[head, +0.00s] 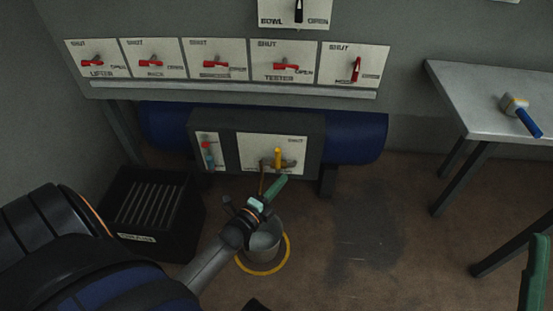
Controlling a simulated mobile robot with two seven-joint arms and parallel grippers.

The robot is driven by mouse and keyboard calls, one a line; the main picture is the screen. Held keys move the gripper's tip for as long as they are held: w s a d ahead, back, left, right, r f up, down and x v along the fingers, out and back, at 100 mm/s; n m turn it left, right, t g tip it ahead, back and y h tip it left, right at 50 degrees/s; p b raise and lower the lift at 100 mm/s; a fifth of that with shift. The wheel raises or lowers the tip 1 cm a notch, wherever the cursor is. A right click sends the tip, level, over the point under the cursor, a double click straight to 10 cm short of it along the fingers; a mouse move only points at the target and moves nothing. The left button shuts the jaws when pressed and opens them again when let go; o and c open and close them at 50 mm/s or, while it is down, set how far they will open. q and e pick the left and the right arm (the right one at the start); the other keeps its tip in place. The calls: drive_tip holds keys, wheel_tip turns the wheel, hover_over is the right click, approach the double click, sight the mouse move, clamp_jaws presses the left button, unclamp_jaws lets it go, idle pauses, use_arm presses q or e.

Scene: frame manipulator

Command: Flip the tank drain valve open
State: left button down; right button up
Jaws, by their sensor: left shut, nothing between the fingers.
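The tank is a blue horizontal cylinder (357,137) behind a dark block under the wall panel. On the block's white plate (249,147) is the drain valve with an upright yellow handle (278,156). The word SHUT shows at the plate's upper right; I cannot read an OPEN mark. My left gripper (281,180), with a green finger, is shut and empty just below the valve. I cannot tell if it touches the valve. A green piece at the right edge looks like part of my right gripper (537,270); its jaws cannot be made out.
A grey bucket (265,250) stands in a yellow floor ring below the valve, partly behind my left gripper. A black slatted crate (185,215) is to the left. Red-handled switch plates (215,62) line the wall above. A table (470,100) holding a blue-handled tool (528,121) stands right.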

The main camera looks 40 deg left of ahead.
sight(278, 162)
use_arm(q)
drive_tip(key=w+b, duration=0.3)
drive_tip(key=w, duration=0.5)
drive_tip(key=s+a, duration=0.1)
drive_tip(key=a, duration=0.1)
drive_tip(key=s+a, duration=0.1)
drive_tip(key=a, duration=0.1)
drive_tip(key=shift+s, duration=0.15)
